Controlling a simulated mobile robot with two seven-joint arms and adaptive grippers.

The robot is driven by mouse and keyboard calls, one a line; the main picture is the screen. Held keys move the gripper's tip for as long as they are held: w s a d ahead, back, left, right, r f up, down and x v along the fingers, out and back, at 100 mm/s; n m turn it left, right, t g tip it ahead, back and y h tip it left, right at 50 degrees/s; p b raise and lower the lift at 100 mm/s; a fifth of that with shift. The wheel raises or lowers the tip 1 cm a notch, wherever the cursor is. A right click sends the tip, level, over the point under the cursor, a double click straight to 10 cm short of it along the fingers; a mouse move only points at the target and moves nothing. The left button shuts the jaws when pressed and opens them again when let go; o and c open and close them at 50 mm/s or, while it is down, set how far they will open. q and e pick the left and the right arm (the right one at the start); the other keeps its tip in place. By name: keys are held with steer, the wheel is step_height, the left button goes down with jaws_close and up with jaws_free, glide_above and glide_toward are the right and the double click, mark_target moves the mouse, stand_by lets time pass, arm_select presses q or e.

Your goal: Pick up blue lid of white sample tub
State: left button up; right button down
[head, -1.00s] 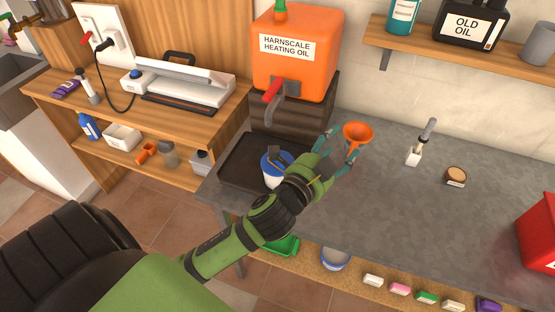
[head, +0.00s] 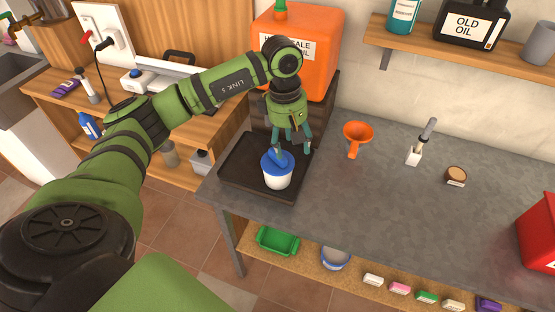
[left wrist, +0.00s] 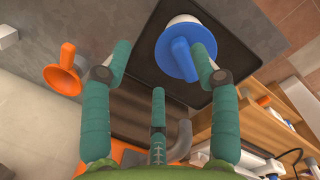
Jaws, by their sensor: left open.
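The white sample tub (head: 277,180) stands upright on the black tray (head: 240,181). Its blue lid (head: 274,162) is on top, with a raised blue handle; the lid also shows in the left wrist view (left wrist: 172,57). My left gripper (head: 291,150) points down just behind and to the right of the tub, fingers spread and empty. In the left wrist view its teal fingers (left wrist: 160,95) are apart, with the lid beyond the right-hand fingertip. I cannot tell whether that fingertip touches the lid. My right gripper is not in view.
An orange oil tank (head: 327,55) on a dark wooden block stands behind the tray. An orange funnel (head: 357,135) is on the grey counter to the right, with a brush in a holder (head: 417,152) farther right. The counter's front middle is clear.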

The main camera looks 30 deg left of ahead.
arm_select(q)
steer(key=a, duration=0.1)
steer(key=a+y, duration=0.1)
steer(key=shift+s+a+r, duration=0.1)
steer(key=shift+a+r, duration=0.3)
steer(key=shift+s+a, duration=0.1)
steer(key=shift+a, duration=0.25)
steer(key=f+p, duration=0.1)
steer(key=f, duration=0.1)
steer(key=f+p, duration=0.1)
steer(key=f, duration=0.1)
steer(key=f+p, duration=0.1)
steer(key=f, duration=0.1)
steer(key=shift+w+d+f+p, duration=0.15)
steer(key=shift+w+p, duration=0.1)
steer(key=shift+p, duration=0.15)
steer(key=shift+f, duration=0.3)
steer(key=c, duration=1.1)
